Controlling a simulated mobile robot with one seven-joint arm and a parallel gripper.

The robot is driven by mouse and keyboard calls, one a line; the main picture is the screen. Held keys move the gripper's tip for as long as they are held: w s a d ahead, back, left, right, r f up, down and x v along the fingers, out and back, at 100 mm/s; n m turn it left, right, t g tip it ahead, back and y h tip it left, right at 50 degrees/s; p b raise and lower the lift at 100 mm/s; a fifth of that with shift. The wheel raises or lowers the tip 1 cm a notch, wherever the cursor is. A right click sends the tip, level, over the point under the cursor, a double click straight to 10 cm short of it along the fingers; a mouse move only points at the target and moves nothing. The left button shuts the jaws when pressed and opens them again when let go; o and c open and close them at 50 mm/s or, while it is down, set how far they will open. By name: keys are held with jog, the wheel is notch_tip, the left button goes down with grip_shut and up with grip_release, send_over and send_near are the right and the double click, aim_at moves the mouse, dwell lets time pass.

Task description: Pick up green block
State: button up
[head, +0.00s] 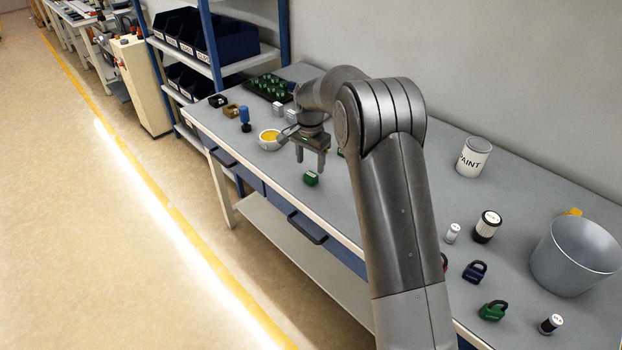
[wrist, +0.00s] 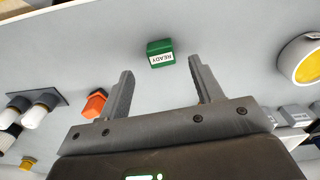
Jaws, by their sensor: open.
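The green block (head: 311,179) lies on the grey workbench, near its front edge. In the wrist view the green block (wrist: 158,46) shows a white label reading READY and sits beyond the fingertips, between their lines. My gripper (head: 310,162) is open and points down above the bench, just behind and above the block in the head view. In the wrist view my gripper (wrist: 162,72) has both fingers apart with nothing between them. The block appears apart from both fingers.
A white bowl with yellow contents (head: 270,139) and a blue-topped item (head: 245,119) stand left of my gripper. A dark tray of green parts (head: 269,87) is behind. A paint can (head: 473,157), padlocks and a metal bucket (head: 575,257) occupy the right side.

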aim_at(311, 174)
jog(key=shift+w+d+f, duration=0.1)
jog(key=shift+f, duration=1.3)
jog(key=shift+w+f, duration=0.1)
jog(key=shift+f, duration=1.25)
jog(key=shift+c, duration=0.2)
jog(key=c, duration=1)
jog(key=shift+r, duration=0.1)
